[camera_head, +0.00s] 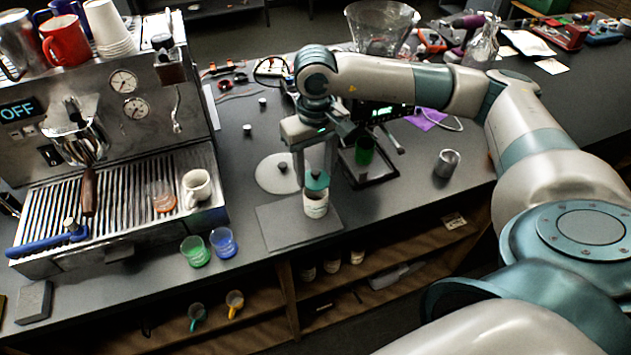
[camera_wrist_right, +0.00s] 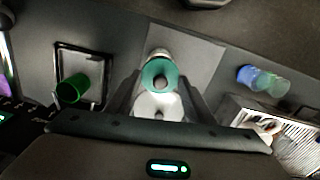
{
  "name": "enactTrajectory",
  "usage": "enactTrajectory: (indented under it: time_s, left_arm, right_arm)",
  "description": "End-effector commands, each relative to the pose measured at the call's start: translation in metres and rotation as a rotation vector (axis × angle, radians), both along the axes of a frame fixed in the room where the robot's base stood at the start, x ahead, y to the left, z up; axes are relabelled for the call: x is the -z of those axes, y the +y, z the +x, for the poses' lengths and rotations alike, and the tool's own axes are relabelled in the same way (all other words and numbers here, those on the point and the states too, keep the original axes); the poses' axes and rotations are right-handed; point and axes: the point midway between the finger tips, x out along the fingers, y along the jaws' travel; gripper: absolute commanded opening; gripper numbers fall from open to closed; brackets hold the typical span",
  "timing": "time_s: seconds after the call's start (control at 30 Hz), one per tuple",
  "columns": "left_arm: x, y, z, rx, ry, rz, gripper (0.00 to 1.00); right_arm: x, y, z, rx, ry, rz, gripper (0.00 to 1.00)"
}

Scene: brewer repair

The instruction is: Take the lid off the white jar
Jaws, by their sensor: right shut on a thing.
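The white jar (camera_head: 316,205) stands upright on a grey square mat (camera_head: 275,233) at the counter's front edge. Its teal lid (camera_head: 317,182), with a small knob, is directly above the jar's mouth; I cannot tell whether a thin gap separates them. My right gripper (camera_head: 318,172) points down from above and is shut on the lid's knob. In the right wrist view the lid (camera_wrist_right: 158,76) is between the fingers, and part of the white jar (camera_wrist_right: 160,52) shows beyond it. My left gripper is not in view.
A white disc (camera_head: 265,178) with a dark knob lies behind the mat. Green (camera_head: 195,251) and blue (camera_head: 223,243) cups stand left of the mat, near the espresso machine (camera_head: 120,130). A black tray (camera_head: 378,172) with a green cup (camera_head: 364,151) is to the right.

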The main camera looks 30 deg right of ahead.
Motion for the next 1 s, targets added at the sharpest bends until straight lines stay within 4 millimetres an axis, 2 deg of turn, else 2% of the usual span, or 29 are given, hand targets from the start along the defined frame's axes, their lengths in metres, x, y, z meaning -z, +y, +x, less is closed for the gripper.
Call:
enactTrajectory:
  time_s: [0.03,0.1,0.5,0.7,1.0]
  left_arm:
    - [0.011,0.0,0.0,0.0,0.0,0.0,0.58]
    - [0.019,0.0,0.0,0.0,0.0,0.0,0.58]
    - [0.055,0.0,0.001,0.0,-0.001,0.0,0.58]
    - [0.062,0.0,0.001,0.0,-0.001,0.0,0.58]
    - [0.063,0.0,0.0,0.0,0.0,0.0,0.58]
  right_arm:
    - [-0.002,-0.004,-0.002,0.0,-0.006,-0.001,0.27]
    - [-0.009,-0.014,-0.013,0.002,-0.004,-0.002,0.27]
    - [-0.055,-0.063,-0.068,0.003,-0.003,-0.001,0.27]
    - [-0.068,-0.076,-0.083,0.001,0.0,-0.001,0.27]
    - [-0.073,-0.079,-0.086,-0.001,0.0,0.0,0.27]
